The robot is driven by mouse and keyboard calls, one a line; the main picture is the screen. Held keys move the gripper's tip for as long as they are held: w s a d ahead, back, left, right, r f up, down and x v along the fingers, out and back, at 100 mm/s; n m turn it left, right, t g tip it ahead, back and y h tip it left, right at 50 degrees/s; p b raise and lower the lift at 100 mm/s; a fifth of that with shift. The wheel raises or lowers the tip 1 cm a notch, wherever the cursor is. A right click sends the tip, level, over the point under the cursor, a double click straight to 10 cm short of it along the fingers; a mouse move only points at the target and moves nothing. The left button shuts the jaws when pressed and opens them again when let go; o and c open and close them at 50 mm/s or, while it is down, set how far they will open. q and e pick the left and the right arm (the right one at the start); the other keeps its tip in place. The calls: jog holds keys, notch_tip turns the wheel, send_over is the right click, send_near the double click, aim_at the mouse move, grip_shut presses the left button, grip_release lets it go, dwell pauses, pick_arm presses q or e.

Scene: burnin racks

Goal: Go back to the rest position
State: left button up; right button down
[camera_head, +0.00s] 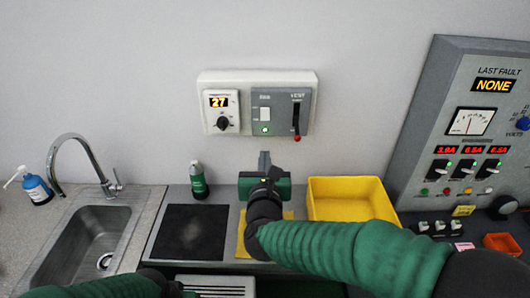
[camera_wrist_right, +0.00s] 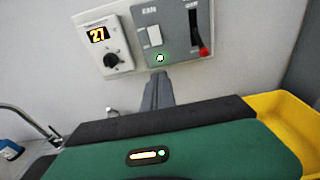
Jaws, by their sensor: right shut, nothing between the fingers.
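My right gripper (camera_head: 264,160) is shut and empty, held up over the counter in front of the wall panel. Its fingers also show in the right wrist view (camera_wrist_right: 157,92), pointing toward the wall below the panel and apart from it. My right arm comes in from the lower right in green sleeving. Part of my left arm shows along the bottom left edge; its gripper is not clearly visible.
The wall panel (camera_head: 284,87) has a dial reading 27, a switch with a green light and a red-tipped lever. A yellow bin (camera_head: 345,182), green bottle (camera_head: 198,180), dark plate (camera_head: 188,232), sink (camera_head: 82,245), soap bottle (camera_head: 36,188) and control console (camera_head: 425,130) surround my arms.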

jog(key=s+d+f+n+g+y, duration=0.1)
jog(key=s+d+f+n+g, duration=0.25)
jog(key=f+n, duration=0.5)
jog(key=s+d+f+n+g+y, duration=0.15)
jog(key=s+f+n, duration=0.3)
jog(key=n, duration=0.65)
jog(key=s+d+f+n+g+h, duration=0.1)
jog(key=s+d+f+n+g, duration=0.3)
jog(key=s+d+f+n, duration=0.2)
jog(key=s+d+f+n+g+h, duration=0.1)
jog(key=s+d+f+n+g, duration=0.4)
jog(key=s+d+n, duration=0.4)
jog(key=s+f+n, duration=0.1)
jog(key=s, duration=0.3)
jog(key=shift+d, duration=0.15)
